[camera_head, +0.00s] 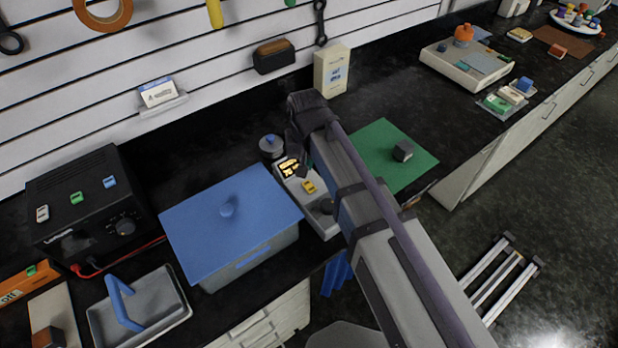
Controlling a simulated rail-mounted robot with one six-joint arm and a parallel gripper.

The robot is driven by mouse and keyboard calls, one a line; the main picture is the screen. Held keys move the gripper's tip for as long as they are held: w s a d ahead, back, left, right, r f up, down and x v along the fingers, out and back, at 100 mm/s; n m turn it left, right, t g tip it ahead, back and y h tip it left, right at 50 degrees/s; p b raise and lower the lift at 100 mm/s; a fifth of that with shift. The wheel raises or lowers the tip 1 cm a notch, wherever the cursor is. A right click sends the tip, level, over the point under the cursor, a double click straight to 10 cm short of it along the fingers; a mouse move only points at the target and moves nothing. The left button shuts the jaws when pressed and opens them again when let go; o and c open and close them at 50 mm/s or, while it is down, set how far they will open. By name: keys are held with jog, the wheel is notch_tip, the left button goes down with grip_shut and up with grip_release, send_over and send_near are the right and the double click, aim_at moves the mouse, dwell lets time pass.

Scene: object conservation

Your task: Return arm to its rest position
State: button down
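My arm reaches in from the bottom right and extends over the counter's front edge. Its dark far end is above the counter, beside a grey tray device (325,222) with a yellow block (308,187) on it. A small dark part, perhaps my gripper (302,168), shows below that end. It is too small and dark to tell its fingers apart, and I see nothing clearly held. My arm covers part of the tray device and the left part of a green mat (420,158).
A grey bin with a blue lid (190,240) stands left of my arm. A dark grey cube (403,150) sits on the green mat. A black power unit (85,195), a grey basket (165,305) and a white box (331,70) are around. A step stool (500,275) is on the floor.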

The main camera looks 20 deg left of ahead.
jog(key=shift+r, duration=0.1)
dwell(0.3)
jog(key=s+d+m, duration=0.2)
jog(key=d, duration=1.5)
jog(key=s+d+m, duration=0.2)
jog(key=d, duration=1.6)
jog(key=shift+m, duration=0.3)
jog(key=shift+s, duration=0.15)
